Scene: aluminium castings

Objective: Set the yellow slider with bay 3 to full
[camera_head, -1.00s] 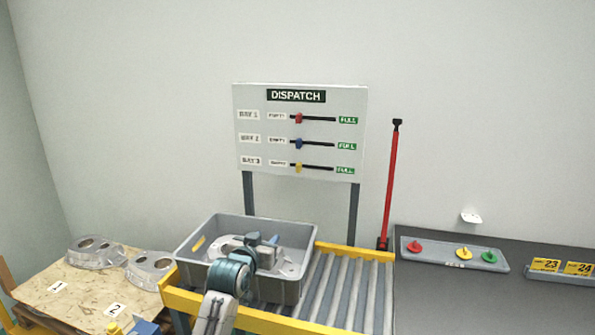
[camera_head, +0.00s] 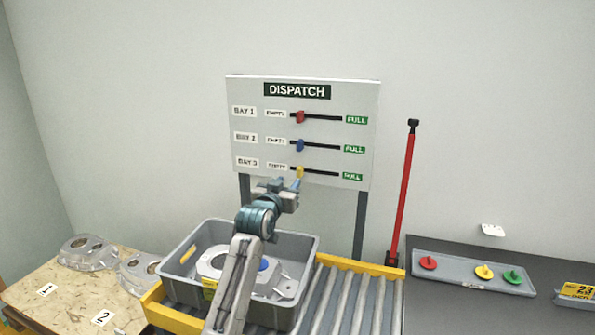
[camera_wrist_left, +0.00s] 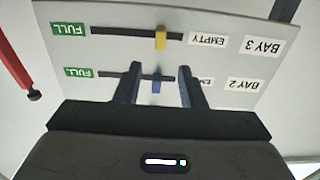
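The yellow slider (camera_head: 299,172) sits at the EMPTY end of the BAY 3 slot, the lowest row of the dispatch board (camera_head: 335,101). It also shows in the upside-down left wrist view (camera_wrist_left: 160,38), near the EMPTY label. The green FULL label of that row (camera_head: 352,177) is at the slot's right end. My left gripper (camera_head: 288,185) is raised in front of the board's lower edge, just below the yellow slider. In the left wrist view its two fingers (camera_wrist_left: 158,82) are apart with nothing held; the blue slider shows in the gap behind them. My right gripper is out of view.
The red slider (camera_head: 300,117) and blue slider (camera_head: 299,145) sit at EMPTY in the rows above. A grey crate (camera_head: 183,243) holding a casting stands on the roller conveyor (camera_head: 361,300) below. A red pole (camera_head: 404,195) stands right of the board.

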